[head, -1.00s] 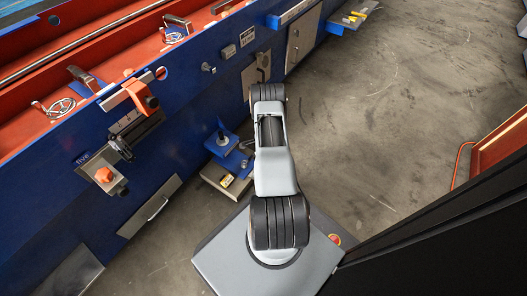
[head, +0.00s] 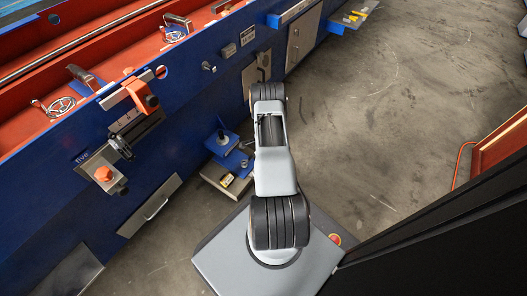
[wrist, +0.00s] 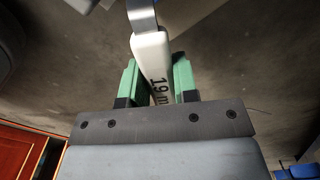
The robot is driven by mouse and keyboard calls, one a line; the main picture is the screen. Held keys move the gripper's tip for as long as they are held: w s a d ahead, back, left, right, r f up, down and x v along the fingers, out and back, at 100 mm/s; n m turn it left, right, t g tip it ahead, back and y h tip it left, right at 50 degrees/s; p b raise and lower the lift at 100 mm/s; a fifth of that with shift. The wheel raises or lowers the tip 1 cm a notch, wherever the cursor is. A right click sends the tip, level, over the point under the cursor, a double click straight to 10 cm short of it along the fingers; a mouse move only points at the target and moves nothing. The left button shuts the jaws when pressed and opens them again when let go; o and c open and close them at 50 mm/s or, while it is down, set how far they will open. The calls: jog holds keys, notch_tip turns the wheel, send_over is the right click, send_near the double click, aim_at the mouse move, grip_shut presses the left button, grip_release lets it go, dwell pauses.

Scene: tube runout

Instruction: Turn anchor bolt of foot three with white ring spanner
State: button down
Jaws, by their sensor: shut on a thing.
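My gripper (wrist: 155,85) has green fingertips and is shut on the white spanner (wrist: 150,52) in the wrist view. Dark print reading "19 m" runs along its handle, and the print is partly hidden. A bare metal part of the spanner rises past the top edge, so its ring end is out of view. In the head view my gripper and the spanner are hidden. A blue foot (head: 243,160) with an upright bolt (head: 221,137) stands low beside the blue machine wall, left of my arm. I cannot read a number on this foot.
The long blue machine (head: 190,110) with a red trough (head: 110,60) fills the left. An orange-headed clamp (head: 104,174) and a drawer (head: 157,207) are on its side. Concrete floor (head: 390,120) is open to the right. A red-brown panel (head: 505,150) stands at the right edge.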

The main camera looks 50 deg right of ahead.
jog(key=shift+f+b, duration=0.45)
jog(key=shift+f, duration=0.55)
jog(key=s+a+m+p, duration=0.3)
jog(key=s+a+m, duration=0.3)
jog(key=a+m, duration=0.4)
jog(key=m, duration=0.4)
jog(key=shift+s+a, duration=0.2)
jog(key=shift+s, duration=0.15)
dwell(1.3)
jog(key=shift+a+f+m+b, duration=0.1)
jog(key=shift+a+m+b, duration=0.35)
jog(key=shift+b, duration=0.55)
